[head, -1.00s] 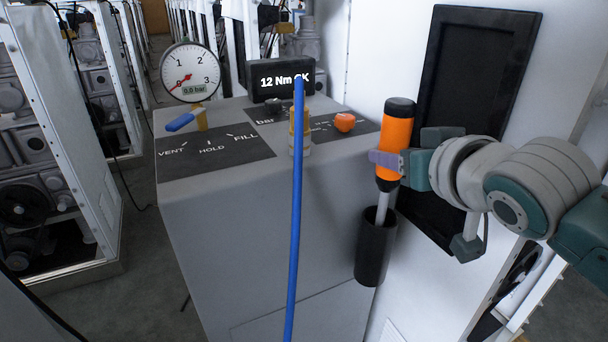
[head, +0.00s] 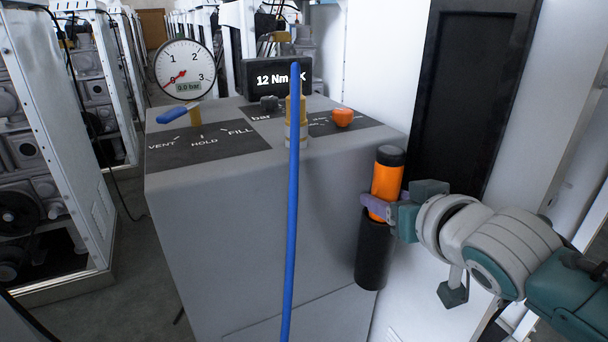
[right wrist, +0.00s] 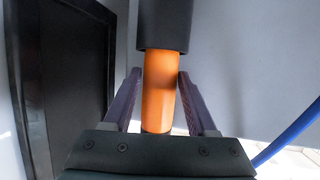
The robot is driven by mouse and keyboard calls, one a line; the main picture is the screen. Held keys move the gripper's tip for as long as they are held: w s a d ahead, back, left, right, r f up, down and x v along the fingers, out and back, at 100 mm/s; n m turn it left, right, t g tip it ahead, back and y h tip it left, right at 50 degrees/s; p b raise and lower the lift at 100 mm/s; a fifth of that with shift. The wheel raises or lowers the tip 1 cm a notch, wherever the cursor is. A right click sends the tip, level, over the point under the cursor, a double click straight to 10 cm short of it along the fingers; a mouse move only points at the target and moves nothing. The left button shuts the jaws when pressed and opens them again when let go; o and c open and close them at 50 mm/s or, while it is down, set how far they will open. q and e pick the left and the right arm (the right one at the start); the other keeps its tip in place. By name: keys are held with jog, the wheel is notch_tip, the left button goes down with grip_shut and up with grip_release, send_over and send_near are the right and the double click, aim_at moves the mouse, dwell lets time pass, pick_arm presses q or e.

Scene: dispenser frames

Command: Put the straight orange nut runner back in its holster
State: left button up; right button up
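The orange nut runner (head: 386,181) with a black cap stands upright in the black holster (head: 373,256) on the grey cabinet's right side. Its thin shaft is hidden inside, and the orange body's lower end is at the holster's rim. My right gripper (head: 377,207) is around the lower orange body, just above the rim. In the right wrist view, the two purple fingers (right wrist: 160,85) stand either side of the orange body (right wrist: 159,95), with narrow gaps showing; they look open. A dark cylinder (right wrist: 164,25), apparently the holster, surrounds the body's upper end there. My left gripper is out of view.
A blue hose (head: 294,200) runs vertically in front of the grey cabinet (head: 230,220). The cabinet top carries a gauge (head: 186,70), a blue lever (head: 178,112), an orange knob (head: 342,117) and a display (head: 277,78). A dark panel (head: 470,100) is on the wall behind my right arm.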

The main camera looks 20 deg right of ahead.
jog(key=o, duration=0.3)
jog(key=shift+s+r, duration=0.15)
jog(key=shift+s, duration=0.05)
jog(key=s+a+n+g+y+p, duration=0.1)
jog(key=s+a+g, duration=0.2)
jog(key=s, duration=0.6)
jog(key=s+a+r+n+g+p, duration=0.1)
jog(key=s+a+g, duration=0.2)
jog(key=s, duration=0.5)
jog(key=s+a+n+g+y+p, duration=0.1)
jog(key=s+a+n+g+p, duration=0.1)
jog(key=s, duration=0.7)
jog(key=shift+s+a+r+g+y, duration=0.3)
jog(key=shift+a+r+g, duration=0.05)
jog(key=shift+a+g, duration=0.5)
